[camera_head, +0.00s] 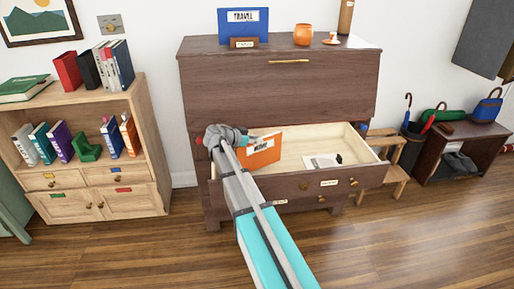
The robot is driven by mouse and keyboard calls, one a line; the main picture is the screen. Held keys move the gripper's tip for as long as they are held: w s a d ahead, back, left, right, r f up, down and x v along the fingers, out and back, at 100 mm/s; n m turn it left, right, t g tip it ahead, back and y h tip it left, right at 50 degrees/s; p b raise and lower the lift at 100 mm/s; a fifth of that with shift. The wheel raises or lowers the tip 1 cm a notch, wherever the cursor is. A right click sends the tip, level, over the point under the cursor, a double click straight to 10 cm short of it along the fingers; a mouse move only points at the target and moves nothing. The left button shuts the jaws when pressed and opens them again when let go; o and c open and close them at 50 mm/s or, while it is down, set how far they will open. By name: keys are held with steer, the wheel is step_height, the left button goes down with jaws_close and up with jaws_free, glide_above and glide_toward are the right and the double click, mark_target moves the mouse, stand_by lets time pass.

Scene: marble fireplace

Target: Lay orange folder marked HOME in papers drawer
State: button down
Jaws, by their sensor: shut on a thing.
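The orange folder (262,157) has a white label with dark lettering that looks like HOME. It stands roughly upright, tilted, at the left side of the open drawer (300,190). My gripper (246,139) is shut on the folder's upper left edge. The folder's lower edge seems to be at or inside the drawer; I cannot tell whether it touches the bottom. The drawer is pulled out from a dark wooden cabinet (278,90). A white paper with a dark item (322,161) lies on the drawer floor at the right.
A blue TRAVEL folder (243,24), an orange cup (303,34) and a tall brown container (346,16) stand on the cabinet top. A bookcase (90,140) stands left. A wooden step stool (396,172) stands right. The drawer's middle is clear.

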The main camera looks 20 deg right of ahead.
steer(key=shift+f+b, duration=1.3)
steer(key=shift+f, duration=0.4)
steer(key=c, duration=0.6)
jaws_free()
steer(key=shift+r, duration=0.25)
steer(key=shift+p+v, duration=2.35)
steer(key=shift+v, duration=3.65)
steer(key=shift+f, duration=0.1)
